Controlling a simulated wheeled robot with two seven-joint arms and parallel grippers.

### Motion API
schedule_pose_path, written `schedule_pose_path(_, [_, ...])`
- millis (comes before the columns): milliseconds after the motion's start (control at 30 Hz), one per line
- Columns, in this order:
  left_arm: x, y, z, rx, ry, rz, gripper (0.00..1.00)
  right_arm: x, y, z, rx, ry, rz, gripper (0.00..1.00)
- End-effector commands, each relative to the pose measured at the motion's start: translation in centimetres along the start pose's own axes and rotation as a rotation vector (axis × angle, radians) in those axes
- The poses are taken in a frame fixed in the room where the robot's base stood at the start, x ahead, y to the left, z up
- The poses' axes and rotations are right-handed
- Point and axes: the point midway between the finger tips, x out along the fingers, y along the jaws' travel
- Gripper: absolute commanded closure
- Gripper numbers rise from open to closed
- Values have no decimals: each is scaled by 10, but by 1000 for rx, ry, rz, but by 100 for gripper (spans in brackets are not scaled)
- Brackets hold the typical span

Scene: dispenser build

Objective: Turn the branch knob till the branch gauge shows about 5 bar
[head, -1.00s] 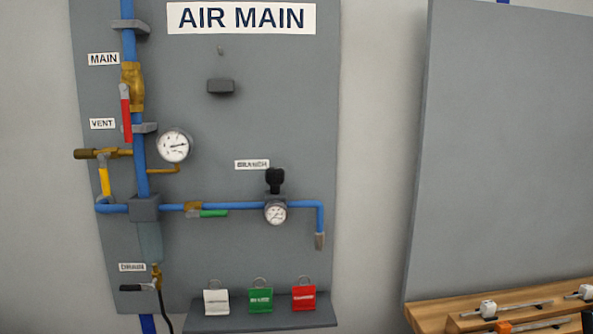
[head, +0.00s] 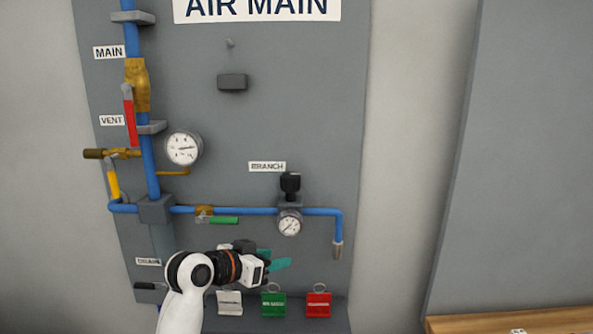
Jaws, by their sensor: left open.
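The black branch knob (head: 290,183) stands upright on top of its regulator, under the BRANCH label (head: 267,167). The small round branch gauge (head: 290,223) sits just below it on the blue pipe; its needle is too small to read surely. My left gripper (head: 278,260) with teal fingers is open, below and slightly left of the gauge. It is apart from the knob and touches nothing that I can see. My right gripper is not in view.
A green-handled valve (head: 222,219) is on the branch pipe left of the gauge. White, green and red (head: 318,305) tags stand on the shelf below. The main gauge (head: 183,148) is upper left. The panel right of the knob is clear.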

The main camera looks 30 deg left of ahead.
Motion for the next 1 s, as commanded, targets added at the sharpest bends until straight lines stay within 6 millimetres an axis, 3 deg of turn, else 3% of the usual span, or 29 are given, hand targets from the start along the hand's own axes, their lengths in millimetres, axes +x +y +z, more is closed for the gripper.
schedule_pose_path(33, [-18,4,38,18,-81,-8,54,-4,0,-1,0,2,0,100])
schedule_pose_path(133, [-53,8,89,54,-209,-30,54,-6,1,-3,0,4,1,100])
schedule_pose_path(233, [-80,9,122,85,-301,-45,54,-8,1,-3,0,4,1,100])
schedule_pose_path(367, [-96,8,140,104,-355,-55,54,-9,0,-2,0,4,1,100])
schedule_pose_path(533, [-83,6,149,102,-361,-60,54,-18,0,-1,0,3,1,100])
schedule_pose_path(1000, [-1,0,179,101,-357,-59,54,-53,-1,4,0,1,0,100])
